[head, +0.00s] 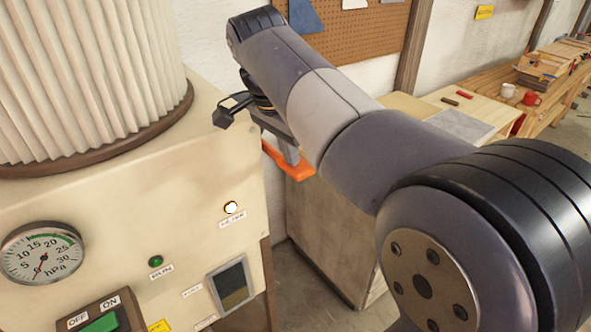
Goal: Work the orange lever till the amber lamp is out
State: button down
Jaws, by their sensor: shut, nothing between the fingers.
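The orange lever (289,166) is at the right side of the cream machine, partly hidden by my gripper and arm. My gripper (291,155) is shut and empty, pointing down at the lever. It overlaps the lever in the picture; I cannot tell whether they touch. The amber lamp (231,208) on the machine's front glows bright white inside an amber ring, so it is lit. The label below it is too small to read surely.
The machine (190,150) carries a pleated filter (85,75), a pressure gauge (42,252) with its needle low, a green lamp (155,261) and an ON/OFF switch (100,322). A workbench (490,105) with cups stands at the right. Floor shows between machine and cabinet (335,235).

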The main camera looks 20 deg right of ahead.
aim_at(287, 172)
dwell(0.3)
notch_tip(287, 172, down, 4)
jog(key=b, duration=0.3)
jog(key=shift+f, duration=0.25)
jog(key=shift+s+a+r+p, duration=0.2)
jog(key=shift+a+r+p, duration=0.15)
jog(key=shift+a, duration=0.1)
jog(key=shift+s+a+r+p, duration=0.1)
jog(key=shift+s+a+p, duration=0.1)
jog(key=shift+a, duration=0.3)
jog(key=shift+s+a+r+p, duration=0.1)
jog(key=shift+s+a, duration=0.1)
jog(key=shift+a, duration=0.25)
jog(key=shift+r, duration=0.15)
